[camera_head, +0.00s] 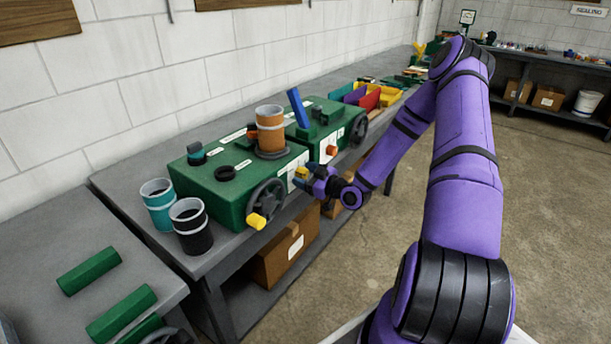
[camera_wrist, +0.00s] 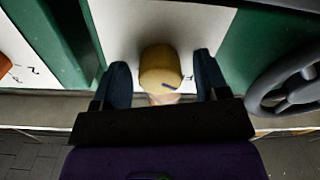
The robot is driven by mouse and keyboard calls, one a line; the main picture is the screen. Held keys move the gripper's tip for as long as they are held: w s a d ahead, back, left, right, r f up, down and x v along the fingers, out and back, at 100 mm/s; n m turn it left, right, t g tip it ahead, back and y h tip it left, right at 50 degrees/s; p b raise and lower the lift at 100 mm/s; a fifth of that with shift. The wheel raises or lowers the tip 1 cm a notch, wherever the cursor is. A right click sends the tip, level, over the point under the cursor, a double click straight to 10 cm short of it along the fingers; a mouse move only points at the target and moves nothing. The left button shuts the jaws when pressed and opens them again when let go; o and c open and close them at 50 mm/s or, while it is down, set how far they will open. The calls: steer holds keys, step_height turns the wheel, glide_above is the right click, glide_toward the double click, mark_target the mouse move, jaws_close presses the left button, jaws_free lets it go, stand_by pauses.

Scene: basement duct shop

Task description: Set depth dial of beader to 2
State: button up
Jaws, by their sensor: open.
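A green bench machine (camera_head: 215,190) carries an orange cylinder (camera_head: 270,130) on top and a white label plate on its front. A yellow round dial (camera_head: 301,171) sits on that plate; the wrist view shows the dial close up (camera_wrist: 160,66), with a dark mark near its lower edge. My gripper (camera_head: 313,179) is at the front of the machine. In the wrist view my gripper (camera_wrist: 162,82) is open, with one dark finger on each side of the dial and a visible gap on both sides. The numbers around the dial cannot be read.
A handwheel (camera_head: 265,203) with a yellow handle sticks out left of the dial; its rim shows at right in the wrist view (camera_wrist: 290,85). A second green machine (camera_head: 325,118) with a blue lever stands beyond. Teal (camera_head: 159,205) and black (camera_head: 191,226) cylinders stand nearby.

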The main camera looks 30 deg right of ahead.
steer(key=c, duration=0.9)
steer(key=shift+m, duration=0.3)
steer(key=m, duration=0.5)
steer(key=shift+m, duration=0.3)
steer(key=m, duration=0.5)
steer(key=shift+m, duration=0.3)
steer(key=o, duration=0.9)
